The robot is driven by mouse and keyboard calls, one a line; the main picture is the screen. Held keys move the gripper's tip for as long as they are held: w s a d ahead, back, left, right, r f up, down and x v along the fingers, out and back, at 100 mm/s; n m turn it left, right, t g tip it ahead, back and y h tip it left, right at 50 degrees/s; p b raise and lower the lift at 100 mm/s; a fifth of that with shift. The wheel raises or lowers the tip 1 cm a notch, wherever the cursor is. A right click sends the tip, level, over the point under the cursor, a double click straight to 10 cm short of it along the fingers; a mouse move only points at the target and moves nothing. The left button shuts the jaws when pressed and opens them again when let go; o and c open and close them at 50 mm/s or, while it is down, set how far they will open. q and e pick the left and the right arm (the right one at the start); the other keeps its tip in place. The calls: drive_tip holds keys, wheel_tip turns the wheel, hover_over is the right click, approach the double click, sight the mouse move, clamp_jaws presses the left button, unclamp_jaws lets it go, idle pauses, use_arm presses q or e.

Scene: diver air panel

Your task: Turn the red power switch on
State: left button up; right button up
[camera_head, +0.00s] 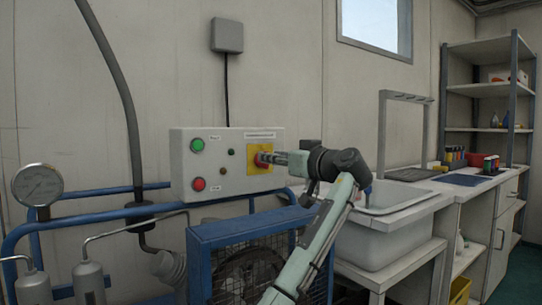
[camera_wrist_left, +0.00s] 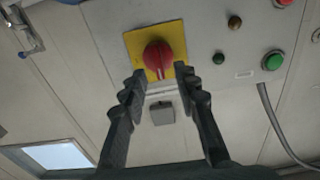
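The red power switch (camera_head: 264,159) is a rotary knob on a yellow plate at the right end of the grey control box (camera_head: 228,185). In the left wrist view the red knob (camera_wrist_left: 158,58) sits on its yellow plate (camera_wrist_left: 134,42), just beyond my fingertips. My left gripper (camera_head: 270,158) points at the knob from the right in the head view. In the left wrist view its two fingers (camera_wrist_left: 160,72) are apart, one on each side of the knob's lower edge. I cannot tell whether they touch it. My right gripper is not in view.
The box also carries a green button (camera_head: 197,145), a red button (camera_head: 198,184) and small lamps. A blue frame with a mesh guard (camera_head: 245,262) stands below. A pressure gauge (camera_head: 37,185) is at left. A sink (camera_head: 385,225) and shelves (camera_head: 490,88) are at right.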

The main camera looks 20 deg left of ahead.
use_arm(q)
drive_tip(key=shift+w+a, duration=0.45)
drive_tip(key=shift+a, duration=0.15)
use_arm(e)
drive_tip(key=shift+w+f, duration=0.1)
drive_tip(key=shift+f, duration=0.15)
use_arm(q)
clamp_jaws()
drive_tip(key=shift+m, duration=0.3)
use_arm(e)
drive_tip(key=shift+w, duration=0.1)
use_arm(q)
drive_tip(key=shift+w+d+f+m+p, duration=0.2)
drive_tip(key=shift+m+p, duration=1.15)
drive_tip(key=shift+m, duration=1.5)
drive_tip(key=shift+w+d+f+m+p, duration=0.1)
drive_tip(key=shift+f+m+p, duration=0.15)
drive_tip(key=shift+m+p, duration=1.9)
drive_tip(key=shift+w+d+f+m+p, duration=0.15)
drive_tip(key=shift+m+p, duration=0.4)
drive_tip(key=shift+m, duration=3.05)
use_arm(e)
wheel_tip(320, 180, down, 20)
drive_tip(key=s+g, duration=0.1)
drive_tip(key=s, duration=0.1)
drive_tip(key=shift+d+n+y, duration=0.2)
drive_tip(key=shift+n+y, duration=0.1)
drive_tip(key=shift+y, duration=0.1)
use_arm(q)
drive_tip(key=shift+f, duration=0.1)
